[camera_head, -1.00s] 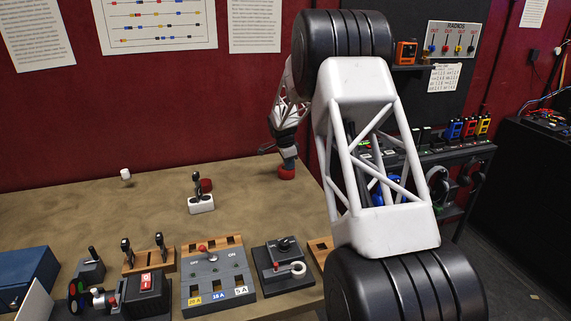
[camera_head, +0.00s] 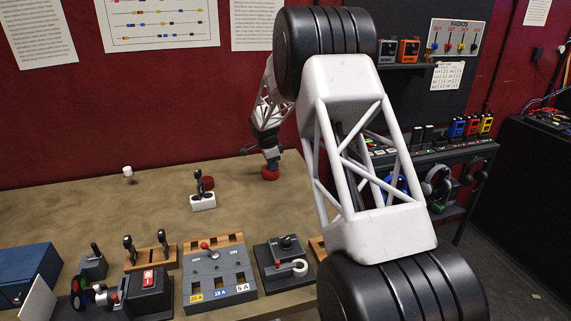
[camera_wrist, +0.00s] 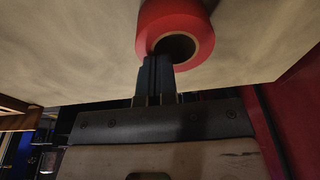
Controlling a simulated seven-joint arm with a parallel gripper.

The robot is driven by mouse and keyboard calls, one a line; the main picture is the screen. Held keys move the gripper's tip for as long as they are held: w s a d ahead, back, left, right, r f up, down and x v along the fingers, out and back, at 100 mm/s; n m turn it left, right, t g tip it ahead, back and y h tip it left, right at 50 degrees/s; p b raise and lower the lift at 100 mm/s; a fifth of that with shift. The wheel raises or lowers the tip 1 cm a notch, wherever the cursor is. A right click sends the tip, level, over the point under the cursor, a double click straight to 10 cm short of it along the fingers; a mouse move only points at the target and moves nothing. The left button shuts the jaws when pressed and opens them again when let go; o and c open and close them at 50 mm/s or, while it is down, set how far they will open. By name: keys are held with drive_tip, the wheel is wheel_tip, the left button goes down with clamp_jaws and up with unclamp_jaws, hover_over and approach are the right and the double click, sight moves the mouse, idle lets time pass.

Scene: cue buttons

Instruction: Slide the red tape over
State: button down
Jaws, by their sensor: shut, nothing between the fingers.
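The red tape (camera_head: 270,174) is a roll lying on the tan table near its back right, below my gripper (camera_head: 271,164). In the wrist view the red tape (camera_wrist: 196,22) fills the top middle, with its dark hole facing the camera. My gripper (camera_wrist: 157,62) is shut with nothing between its fingers. Its fingertips overlap the near rim and hole edge of the roll; I cannot tell whether they are inside the hole or just against it.
A dark red round object (camera_head: 208,183) sits left of the tape, partly behind a white-based joystick (camera_head: 203,200). A small white knob (camera_head: 128,172) stands farther left. A switch panel (camera_head: 216,270) and other controls line the front. The table's right edge is close to the tape.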

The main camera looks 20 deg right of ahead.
drive_tip(key=a, duration=0.4)
drive_tip(key=a+f, duration=0.1)
drive_tip(key=a, duration=0.8)
drive_tip(key=shift+s+f, duration=0.35)
drive_tip(key=shift+f, duration=0.05)
drive_tip(key=shift+r, duration=0.15)
drive_tip(key=shift+w+r, duration=0.15)
drive_tip(key=shift+r, duration=0.8)
drive_tip(key=shift+r, duration=0.15)
drive_tip(key=a, duration=1.2)
drive_tip(key=shift+r, duration=0.15)
